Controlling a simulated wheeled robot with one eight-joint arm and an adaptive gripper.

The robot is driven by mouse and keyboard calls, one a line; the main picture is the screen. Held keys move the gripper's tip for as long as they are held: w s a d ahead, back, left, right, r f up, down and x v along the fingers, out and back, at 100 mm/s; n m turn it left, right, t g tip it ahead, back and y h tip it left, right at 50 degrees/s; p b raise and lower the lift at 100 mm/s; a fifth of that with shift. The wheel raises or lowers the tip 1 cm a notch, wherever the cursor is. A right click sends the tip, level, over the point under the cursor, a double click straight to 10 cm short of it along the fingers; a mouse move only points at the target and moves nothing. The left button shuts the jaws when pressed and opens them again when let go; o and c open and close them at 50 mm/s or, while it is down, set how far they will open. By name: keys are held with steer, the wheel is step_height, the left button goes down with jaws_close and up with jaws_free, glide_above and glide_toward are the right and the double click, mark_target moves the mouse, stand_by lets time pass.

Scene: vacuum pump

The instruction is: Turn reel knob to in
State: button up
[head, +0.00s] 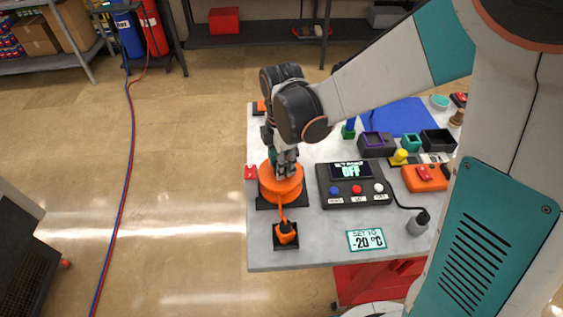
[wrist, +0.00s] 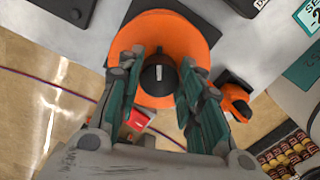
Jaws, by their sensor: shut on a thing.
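The orange reel (head: 268,188) stands on a black base at the left edge of the grey table. In the wrist view the round orange reel (wrist: 157,28) has a black knob (wrist: 158,74) with a white line at its centre. My gripper (head: 286,163) points down over the reel, and it also shows in the wrist view (wrist: 158,62). Its two fingers stand on either side of the knob and are shut on it. Finger contact is partly hidden by the fingers. An orange cable runs from the reel to an orange connector (head: 286,232) on a black plate.
A black control box (head: 356,200) showing OFF, with coloured buttons, sits right of the reel. A sign reading -20 °C (head: 366,240) lies in front. A red block (head: 250,172) stands left of the reel. Bins and a blue mat (head: 400,114) fill the table's back.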

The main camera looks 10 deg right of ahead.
steer(key=m, duration=0.5)
steer(key=shift+s+m, duration=0.1)
steer(key=shift+m, duration=0.2)
steer(key=m+b, duration=0.1)
steer(key=m, duration=0.9)
steer(key=shift+s+a+m, duration=0.1)
steer(key=shift+m, duration=0.3)
steer(key=m, duration=0.5)
steer(key=shift+a+m, duration=0.1)
steer(key=shift+m, duration=0.2)
steer(key=m, duration=0.9)
steer(key=shift+a+m+b, duration=0.1)
steer(key=shift+m+b, duration=0.2)
steer(key=shift+m, duration=0.1)
steer(key=m, duration=1)
steer(key=shift+w, duration=0.2)
steer(key=shift+m, duration=0.3)
